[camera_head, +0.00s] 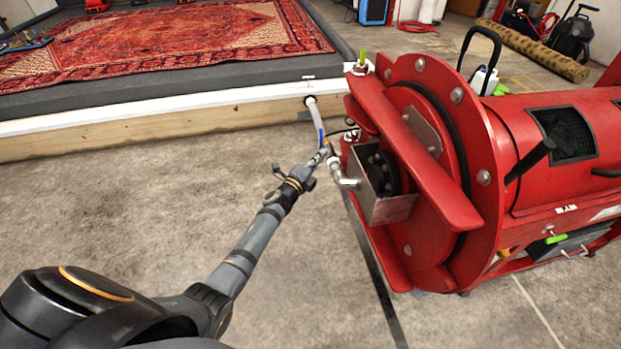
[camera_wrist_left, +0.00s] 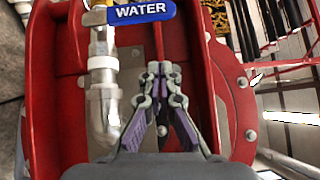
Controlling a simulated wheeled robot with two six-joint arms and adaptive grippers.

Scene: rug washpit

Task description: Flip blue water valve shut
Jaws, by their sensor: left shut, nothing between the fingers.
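The blue valve handle (camera_wrist_left: 141,12), lettered WATER in white, lies crosswise at the top of the left wrist view, where the frame edge cuts off part of it. It sits above a metal pipe elbow (camera_wrist_left: 103,108) on the red machine. My left gripper (camera_wrist_left: 164,69) is shut and empty, its fingertips just below the handle in that picture; whether they touch it I cannot tell. In the head view my left gripper (camera_head: 324,152) is beside the pipe fitting at the machine's end, and partly covers the fitting area. My right gripper is not in view.
The large red drum machine (camera_head: 444,190) fills the right side, with a metal box (camera_head: 392,206) protruding near my gripper. A pale hose (camera_head: 318,113) runs to the low wash platform, where a patterned red rug (camera_head: 160,42) lies. Concrete floor at front left is clear.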

